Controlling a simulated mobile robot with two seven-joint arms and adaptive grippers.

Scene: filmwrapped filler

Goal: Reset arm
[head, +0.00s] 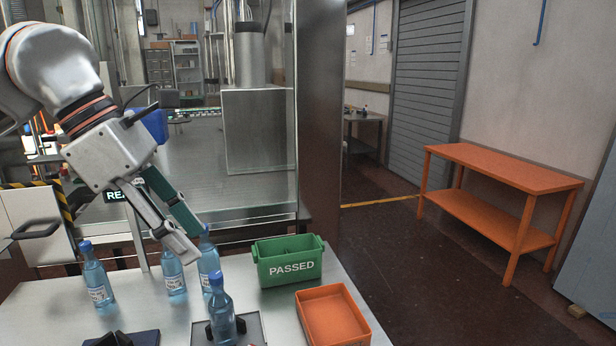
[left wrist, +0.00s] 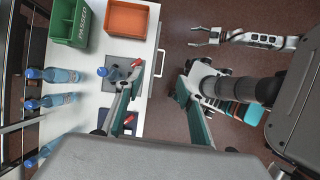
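My left gripper (head: 196,246) hangs above the table among the blue bottles, its fingers pointing down and right. In the left wrist view its two fingers (left wrist: 158,82) stand apart with nothing between them. My right gripper (left wrist: 205,37) shows in the left wrist view at the upper right, over the floor. Its fingers are apart and empty. It cannot be made out in the head view.
Three blue bottles (head: 96,277) stand in a back row on the white table (head: 40,305). Another bottle (head: 221,310) stands on a grey plate. A green PASSED bin (head: 288,268) and orange tray (head: 333,318) are to the right. An orange bench (head: 500,167) stands farther right.

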